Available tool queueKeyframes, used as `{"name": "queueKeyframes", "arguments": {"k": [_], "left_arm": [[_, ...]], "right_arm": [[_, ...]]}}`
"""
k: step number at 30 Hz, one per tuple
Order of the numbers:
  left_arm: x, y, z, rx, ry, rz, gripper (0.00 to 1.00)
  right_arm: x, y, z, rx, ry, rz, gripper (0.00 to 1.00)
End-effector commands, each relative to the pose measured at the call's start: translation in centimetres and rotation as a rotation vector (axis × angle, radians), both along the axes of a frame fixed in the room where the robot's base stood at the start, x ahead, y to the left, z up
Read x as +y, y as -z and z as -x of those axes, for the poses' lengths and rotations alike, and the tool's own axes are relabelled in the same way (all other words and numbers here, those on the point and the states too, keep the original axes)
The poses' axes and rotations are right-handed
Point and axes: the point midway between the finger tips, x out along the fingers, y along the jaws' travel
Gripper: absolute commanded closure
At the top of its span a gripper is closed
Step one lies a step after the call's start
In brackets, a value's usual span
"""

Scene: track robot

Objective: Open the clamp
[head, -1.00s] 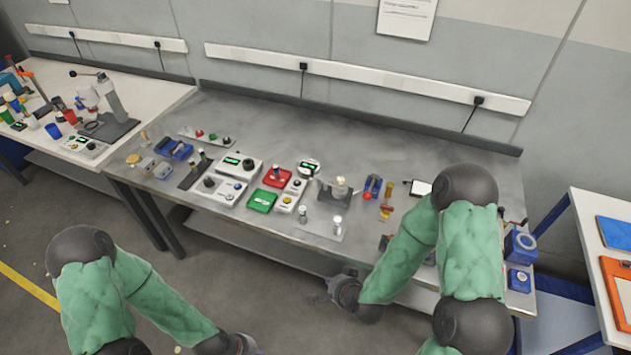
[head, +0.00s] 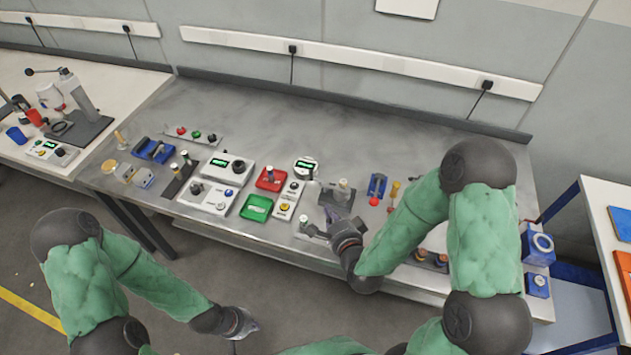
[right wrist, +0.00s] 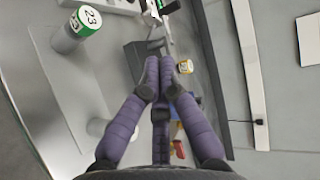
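A small blue fixture (head: 377,185) with a red knob (head: 374,201) stands on the grey bench right of centre in the head view. It may be the clamp, but it is too small to be sure. My right gripper (head: 338,226) is over the bench's front part, left of and nearer than this fixture. In the right wrist view its purple fingers (right wrist: 162,85) run close together, and their tips overlap a dark block (right wrist: 140,65). I cannot tell whether they hold anything. My left gripper (head: 246,324) hangs low in front of the bench, its fingers unclear.
A white cylinder with a green top marked 23 (right wrist: 78,28) stands beside the right fingers. A dark stand (head: 336,197) is just beyond the right gripper. Control boxes, a red tray (head: 270,179) and a green tray (head: 256,207) lie to its left. The bench's rear is clear.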

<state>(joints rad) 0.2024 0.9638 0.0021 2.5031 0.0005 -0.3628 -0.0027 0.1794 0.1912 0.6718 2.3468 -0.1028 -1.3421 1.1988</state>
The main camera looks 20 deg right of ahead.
Motion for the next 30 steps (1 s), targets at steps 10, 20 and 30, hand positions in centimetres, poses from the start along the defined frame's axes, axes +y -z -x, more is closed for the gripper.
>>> {"name": "queueKeyframes", "arguments": {"k": [10, 20, 30], "left_arm": [[0.0, 0.7, 0.1, 0.001, 0.0, 0.0, 1.0], [0.0, 1.5, 0.1, 0.001, 0.0, 0.0, 1.0], [0.0, 1.7, 0.0, 0.001, 0.0, 0.0, 1.0]], "right_arm": [[0.2, 1.7, -4.9, 0.0, 0.0, 0.001, 1.0], [0.4, 3.1, -10.5, -0.001, -0.001, 0.002, 1.0], [0.5, 3.0, -13.2, 0.001, -0.001, 0.001, 1.0]]}}
